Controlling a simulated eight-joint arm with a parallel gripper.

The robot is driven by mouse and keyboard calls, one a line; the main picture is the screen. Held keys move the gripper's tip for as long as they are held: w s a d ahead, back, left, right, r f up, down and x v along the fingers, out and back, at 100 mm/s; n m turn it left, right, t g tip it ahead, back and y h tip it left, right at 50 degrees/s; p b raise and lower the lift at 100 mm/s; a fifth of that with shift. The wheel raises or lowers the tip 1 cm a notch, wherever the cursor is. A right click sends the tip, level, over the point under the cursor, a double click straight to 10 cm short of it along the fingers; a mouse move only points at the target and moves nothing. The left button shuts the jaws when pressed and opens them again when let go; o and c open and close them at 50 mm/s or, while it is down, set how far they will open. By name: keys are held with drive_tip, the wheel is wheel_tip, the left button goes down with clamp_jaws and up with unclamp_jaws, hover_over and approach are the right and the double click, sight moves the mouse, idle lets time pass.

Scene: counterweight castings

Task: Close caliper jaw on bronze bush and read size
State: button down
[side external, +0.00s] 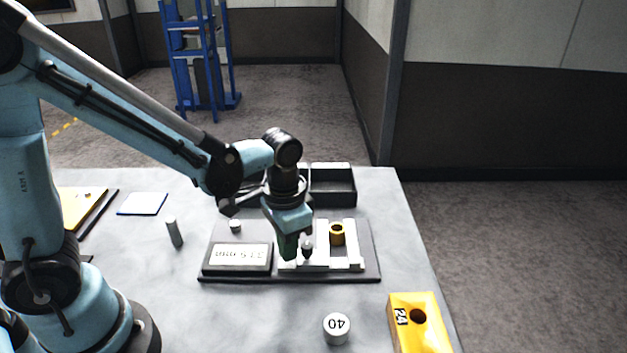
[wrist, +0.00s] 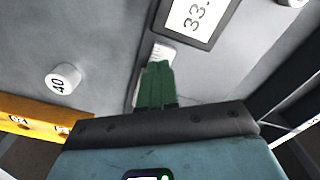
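The caliper fixture is a dark base plate (side external: 290,276) with white jaws (side external: 350,228) and a display (side external: 240,257). The display is upside down in the side view. In the wrist view the display (wrist: 198,18) starts with "33." and the rest is cut off. The bronze bush (side external: 337,234) stands upright between white jaw parts; whether both touch it I cannot tell. My gripper (side external: 288,253) points down at the caliper, left of a small dark knob (side external: 307,248) and the bush. The bush is not seen in the wrist view.
A white weight marked 40 (side external: 337,328) and a yellow block marked 24 (side external: 418,322) lie near the front. The table's right edge is near the yellow block.

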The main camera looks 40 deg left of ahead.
drive_tip(key=shift+f, duration=0.1)
wheel_tip(320, 180, up, 7)
idle(0.9)
drive_tip(key=shift+s, duration=0.1)
drive_tip(key=s+a+r+n+t, duration=0.2)
drive_tip(key=a+r+n+t, duration=0.1)
drive_tip(key=a+t, duration=0.3)
drive_tip(key=shift+s+a+t, duration=0.2)
drive_tip(key=shift+s+t, duration=0.15)
drive_tip(key=shift+t, duration=0.25)
drive_tip(key=shift+r, duration=0.1)
